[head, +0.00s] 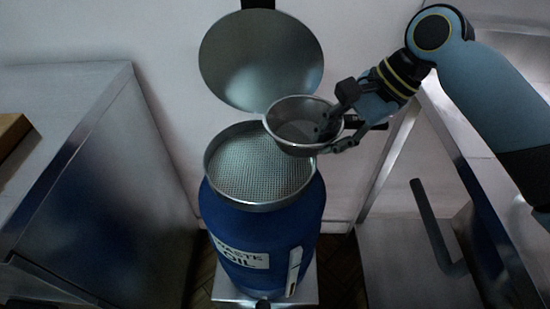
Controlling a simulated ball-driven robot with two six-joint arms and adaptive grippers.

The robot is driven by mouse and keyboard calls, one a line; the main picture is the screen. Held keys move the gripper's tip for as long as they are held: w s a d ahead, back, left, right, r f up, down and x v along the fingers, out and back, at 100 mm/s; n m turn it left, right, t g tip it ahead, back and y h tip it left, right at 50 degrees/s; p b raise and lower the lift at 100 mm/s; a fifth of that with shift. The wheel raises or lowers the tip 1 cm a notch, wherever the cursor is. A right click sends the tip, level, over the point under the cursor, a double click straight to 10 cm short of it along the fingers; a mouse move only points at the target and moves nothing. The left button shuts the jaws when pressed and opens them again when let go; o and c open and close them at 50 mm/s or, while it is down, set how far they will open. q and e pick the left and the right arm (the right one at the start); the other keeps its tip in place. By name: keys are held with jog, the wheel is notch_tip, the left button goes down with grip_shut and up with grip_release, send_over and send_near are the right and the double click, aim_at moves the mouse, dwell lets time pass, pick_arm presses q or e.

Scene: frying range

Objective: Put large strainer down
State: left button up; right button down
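A large round mesh strainer (258,170) with a metal rim sits level on top of the blue waste oil drum (240,222). My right gripper (332,132) is at the right side of a smaller metal bowl-shaped strainer (292,137) with a dark handle. Its fingers close around the handle side of this smaller strainer, partly hiding it. The smaller strainer is held at the back right of the mesh strainer, overlapping its rim in the view; I cannot tell whether they touch. My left gripper is not in view.
A round grey lid (261,59) stands raised behind the drum. A steel cabinet (100,180) is on the left, with a brown board (12,133) at the edge. A steel unit with a dark bar handle (434,226) is on the right.

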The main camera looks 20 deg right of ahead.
aim_at(284, 149)
jog(key=w+a+f, duration=0.1)
jog(key=a, duration=0.1)
jog(key=w+a+f+b, duration=0.1)
jog(key=a+f, duration=0.1)
jog(key=w+a+f, duration=0.1)
jog(key=w+a, duration=0.1)
jog(key=shift+a+f, duration=0.3)
jog(key=shift+w+a+f, duration=0.15)
jog(key=shift+a, duration=0.15)
jog(key=shift+a+f, duration=0.1)
jog(key=shift+f, duration=0.05)
notch_tip(284, 149, down, 4)
jog(key=shift+b, duration=0.7)
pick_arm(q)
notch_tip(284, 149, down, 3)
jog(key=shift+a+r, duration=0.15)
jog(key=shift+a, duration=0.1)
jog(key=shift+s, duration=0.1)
pick_arm(e)
jog(key=c, duration=1.5)
grip_release()
